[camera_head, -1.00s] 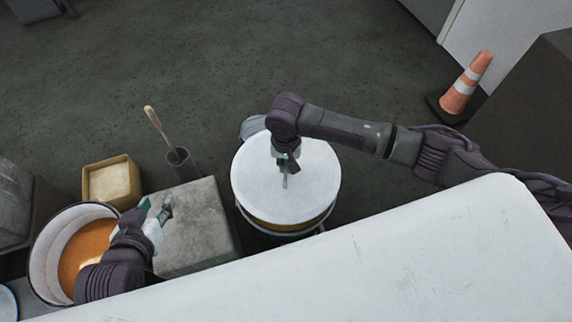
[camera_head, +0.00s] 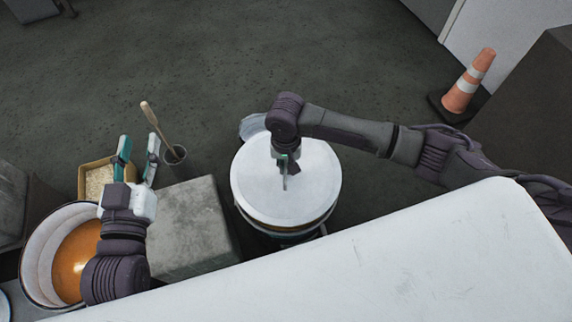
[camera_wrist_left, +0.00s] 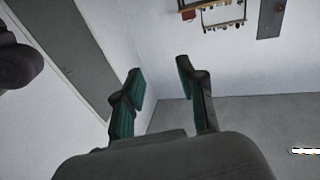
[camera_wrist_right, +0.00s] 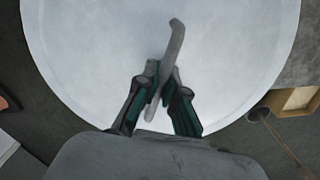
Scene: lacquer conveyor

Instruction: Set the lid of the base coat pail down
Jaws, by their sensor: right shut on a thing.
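A round white lid (camera_head: 310,180) with a thin upright handle (camera_head: 285,180) lies level over a round pail (camera_head: 290,232) in the middle of the head view. My right gripper (camera_head: 286,160) is above the lid and shut on its handle, which also shows in the right wrist view (camera_wrist_right: 173,65). The lid hides most of this pail, and I cannot tell whether the two touch. My left gripper (camera_head: 138,148) is open and empty, away from the lid at the left. Its spread fingers also show in the left wrist view (camera_wrist_left: 160,80).
An open pail (camera_head: 42,250) of orange liquid stands at the left, partly behind my left arm. A grey block (camera_head: 190,225) stands between the pails. A yellowish box (camera_head: 97,185) and a cup (camera_head: 175,155) with a stick are behind. A white surface (camera_head: 380,260) fills the front.

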